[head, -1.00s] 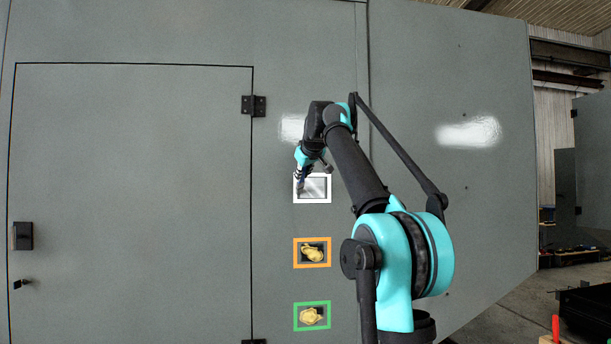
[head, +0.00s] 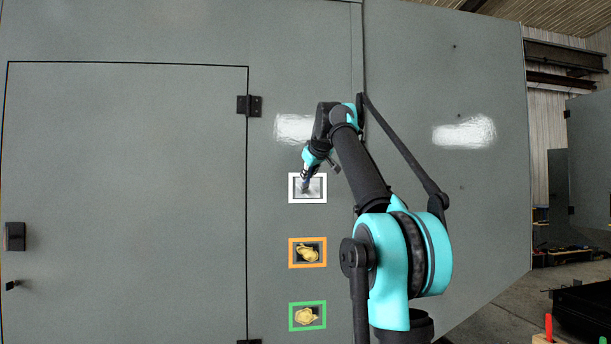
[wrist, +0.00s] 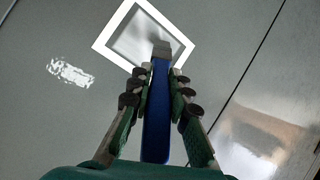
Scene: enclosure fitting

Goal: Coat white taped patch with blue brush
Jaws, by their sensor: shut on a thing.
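The white taped patch (head: 291,188) is a white square frame on the grey enclosure wall, above an orange and a green one. Inside it the surface is dark with a pale grey, streaky area. In the wrist view the white tape frame (wrist: 107,38) is at the top. My gripper (wrist: 158,92) is shut on the blue brush (wrist: 156,125), whose handle runs up between the fingers. The brush tip overlaps the lower right part of the frame's inside; whether it touches the surface I cannot tell. In the head view my arm hides part of the gripper.
The orange taped patch (head: 292,253) and green taped patch (head: 293,316) below each hold a yellowish smear. A closed door (head: 125,200) with hinges stands left. A seam runs down the panel right of the patches. The right panel is bare.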

